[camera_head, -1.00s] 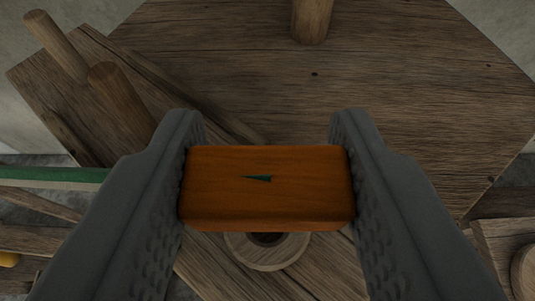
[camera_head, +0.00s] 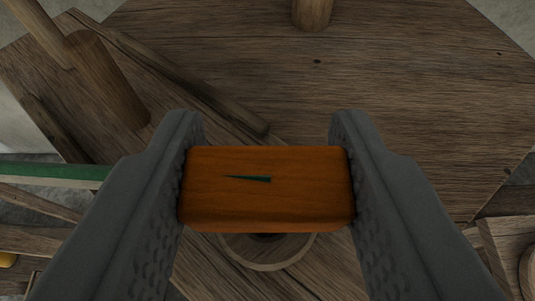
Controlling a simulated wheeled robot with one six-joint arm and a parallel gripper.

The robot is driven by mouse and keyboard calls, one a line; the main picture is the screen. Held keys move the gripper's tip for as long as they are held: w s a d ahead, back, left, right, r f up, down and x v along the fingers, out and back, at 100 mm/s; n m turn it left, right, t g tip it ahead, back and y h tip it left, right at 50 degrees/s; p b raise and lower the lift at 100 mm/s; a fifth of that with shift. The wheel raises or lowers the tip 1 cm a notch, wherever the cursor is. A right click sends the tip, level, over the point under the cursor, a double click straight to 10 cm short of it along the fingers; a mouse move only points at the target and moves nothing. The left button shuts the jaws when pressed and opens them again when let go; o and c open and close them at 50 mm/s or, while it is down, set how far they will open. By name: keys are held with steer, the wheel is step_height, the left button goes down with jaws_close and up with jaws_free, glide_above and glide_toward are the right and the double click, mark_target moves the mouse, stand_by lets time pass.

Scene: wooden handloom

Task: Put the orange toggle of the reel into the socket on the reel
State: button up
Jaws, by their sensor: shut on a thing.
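The orange toggle (camera_head: 267,205) is a block with a small dark green mark on its top. My gripper (camera_head: 267,185) is shut on it, one grey finger at each end. A round wooden ring (camera_head: 268,255) with a dark hole, which looks like the socket on the reel, shows just below the toggle in the picture. The toggle hides its upper part and most of the hole. The toggle appears above the ring; I cannot tell the gap. The wooden reel (camera_head: 400,90) is a large flat angular board behind the toggle.
A wooden peg (camera_head: 312,12) stands on the reel at the top. A thick wooden post (camera_head: 105,80) rises at the upper left. A green bar (camera_head: 50,172) lies at the left edge. Another wooden piece with a round part (camera_head: 510,245) is at the lower right.

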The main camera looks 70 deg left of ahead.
steer(key=shift+f, duration=0.2)
stand_by(0.4)
steer(key=shift+f, duration=0.45)
stand_by(0.4)
steer(key=o, duration=1.5)
steer(key=shift+r, duration=3.45)
